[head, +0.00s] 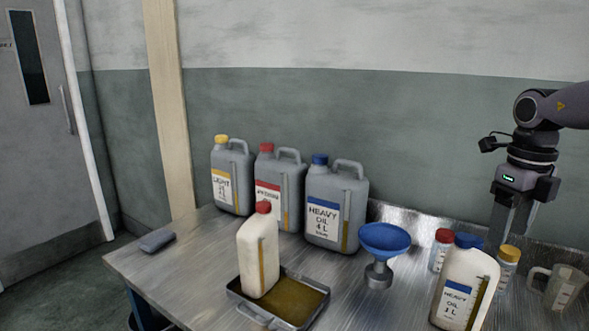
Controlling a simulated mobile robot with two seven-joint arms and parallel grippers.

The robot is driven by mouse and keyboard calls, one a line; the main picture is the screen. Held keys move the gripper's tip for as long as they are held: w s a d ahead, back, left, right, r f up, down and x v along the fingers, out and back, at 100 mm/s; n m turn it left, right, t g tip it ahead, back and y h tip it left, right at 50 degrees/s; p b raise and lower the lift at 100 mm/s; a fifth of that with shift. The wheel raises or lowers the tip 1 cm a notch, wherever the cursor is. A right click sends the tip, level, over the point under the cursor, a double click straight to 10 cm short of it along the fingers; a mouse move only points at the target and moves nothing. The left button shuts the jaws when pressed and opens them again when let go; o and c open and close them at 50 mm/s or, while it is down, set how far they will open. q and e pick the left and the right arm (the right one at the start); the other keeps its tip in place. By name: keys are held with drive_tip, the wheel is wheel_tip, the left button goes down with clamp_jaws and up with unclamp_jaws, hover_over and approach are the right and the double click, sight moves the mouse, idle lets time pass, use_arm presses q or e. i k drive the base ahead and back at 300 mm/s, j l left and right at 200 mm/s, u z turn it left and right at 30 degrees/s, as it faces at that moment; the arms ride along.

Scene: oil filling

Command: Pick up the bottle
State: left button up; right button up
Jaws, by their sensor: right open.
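A white bottle with a blue cap and a heavy oil label (462,290) stands at the table's front right. Another white bottle with a red cap (258,252) stands in a metal tray (240,292) holding brownish oil. The task does not say which bottle is meant. My right gripper (509,235) points down at the right, above and behind the blue-capped bottle. It is open and holds nothing that I can see; its fingertips are close to small jars and partly hard to make out. My left gripper is not in view.
Three grey jugs with yellow (232,180), red (279,190) and blue (336,208) caps stand at the back. A blue funnel (384,238) stands mid-table. Small jars with red (440,248) and yellow (508,265) caps and a clear jug (562,288) are right. A grey block (157,240) lies left.

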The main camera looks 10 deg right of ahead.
sight(469, 280)
drive_tip(key=k, duration=1.2)
